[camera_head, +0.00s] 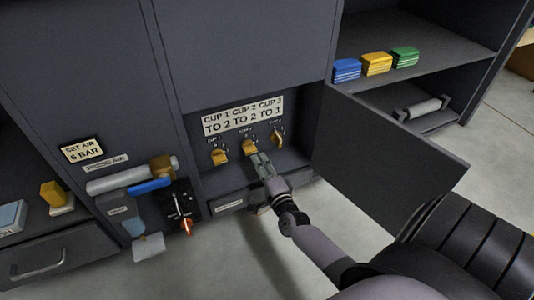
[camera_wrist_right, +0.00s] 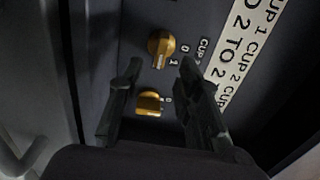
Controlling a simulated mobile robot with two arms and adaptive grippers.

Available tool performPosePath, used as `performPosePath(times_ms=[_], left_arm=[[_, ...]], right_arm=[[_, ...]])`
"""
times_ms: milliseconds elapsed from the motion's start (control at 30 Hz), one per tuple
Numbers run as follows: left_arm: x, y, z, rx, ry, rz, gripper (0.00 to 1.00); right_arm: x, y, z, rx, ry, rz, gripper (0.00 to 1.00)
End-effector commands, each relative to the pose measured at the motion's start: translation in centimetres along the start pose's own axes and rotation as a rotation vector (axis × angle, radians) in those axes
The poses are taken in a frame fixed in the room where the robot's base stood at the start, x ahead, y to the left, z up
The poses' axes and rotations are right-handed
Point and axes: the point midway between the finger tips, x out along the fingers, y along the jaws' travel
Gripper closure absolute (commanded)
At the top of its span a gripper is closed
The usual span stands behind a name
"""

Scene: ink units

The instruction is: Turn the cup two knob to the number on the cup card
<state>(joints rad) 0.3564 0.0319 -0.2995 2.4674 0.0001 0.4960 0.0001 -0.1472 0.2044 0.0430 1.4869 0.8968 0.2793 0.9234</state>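The cup card (camera_head: 243,116) is a white strip above three yellow knobs and reads CUP 1 TO 2, CUP 2 TO 2, CUP 3 TO 1. The cup two knob (camera_head: 249,147) is the middle one. My right gripper (camera_head: 259,159) is in front of it. In the right wrist view the cup two knob (camera_wrist_right: 149,103) shows between the spread fingers of my right gripper (camera_wrist_right: 160,85), with gaps at its sides. Its dial setting is too small to read. My left gripper is in neither view.
The cup one knob (camera_head: 220,156) is left of the middle knob and the cup three knob (camera_head: 277,138) right. An open dark door (camera_head: 390,150) stands right of my right arm.

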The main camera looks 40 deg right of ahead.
Motion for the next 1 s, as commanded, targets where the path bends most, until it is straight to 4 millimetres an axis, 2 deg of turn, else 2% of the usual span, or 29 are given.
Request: performPosePath(times_ms=[100,333,1000], left_arm=[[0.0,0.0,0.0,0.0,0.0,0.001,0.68],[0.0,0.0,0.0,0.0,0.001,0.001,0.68],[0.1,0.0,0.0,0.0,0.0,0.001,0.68]], right_arm=[[-2.6,0.1,-0.1,-0.001,0.001,0.002,0.68],[-5.4,0.0,-0.1,-0.002,0.001,0.0,0.68],[-5.9,-0.2,0.0,-0.004,0.0,-0.004,0.68]])
